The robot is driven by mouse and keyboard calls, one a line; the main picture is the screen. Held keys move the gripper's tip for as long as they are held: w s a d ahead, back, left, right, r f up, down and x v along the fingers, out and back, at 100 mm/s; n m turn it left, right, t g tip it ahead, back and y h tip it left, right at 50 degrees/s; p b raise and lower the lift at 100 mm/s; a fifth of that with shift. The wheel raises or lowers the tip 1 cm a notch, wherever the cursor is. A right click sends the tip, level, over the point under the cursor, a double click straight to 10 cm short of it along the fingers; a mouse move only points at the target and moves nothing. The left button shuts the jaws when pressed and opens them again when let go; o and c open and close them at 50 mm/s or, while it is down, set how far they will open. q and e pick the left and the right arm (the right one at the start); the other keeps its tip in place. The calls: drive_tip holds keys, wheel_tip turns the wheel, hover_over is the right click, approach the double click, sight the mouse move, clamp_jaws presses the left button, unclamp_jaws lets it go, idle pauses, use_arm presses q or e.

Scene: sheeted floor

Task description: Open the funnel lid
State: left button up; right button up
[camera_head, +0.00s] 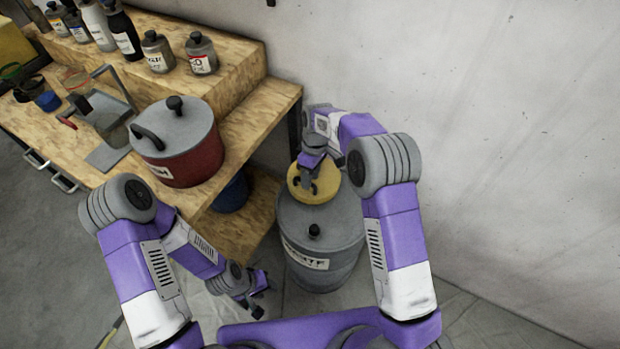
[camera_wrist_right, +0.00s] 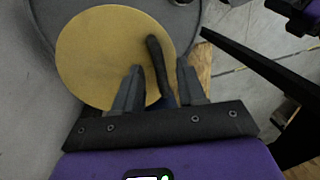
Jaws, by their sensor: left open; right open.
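The yellow round funnel lid (camera_head: 328,190) lies on top of a grey drum (camera_head: 340,242) near the wall. My right gripper (camera_head: 313,187) is over the lid with its jaws apart. In the right wrist view the lid (camera_wrist_right: 95,60) carries a dark bar handle (camera_wrist_right: 155,60), which shows between the two open fingers (camera_wrist_right: 161,70). I cannot tell whether a finger touches the handle. My left gripper (camera_head: 262,295) is open and empty, low in front of the drum and away from the lid. The lid appears closed.
A wooden workbench (camera_head: 245,130) stands at the left, with a red pot (camera_head: 190,163) near its edge and several bottles on its raised shelf. A blue bucket (camera_head: 232,193) is below. The drum's top has a black knob (camera_head: 314,231). The wall is close behind; floor shows at right.

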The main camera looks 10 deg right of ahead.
drive_tip(key=shift+f, duration=0.3)
clamp_jaws()
idle(0.3)
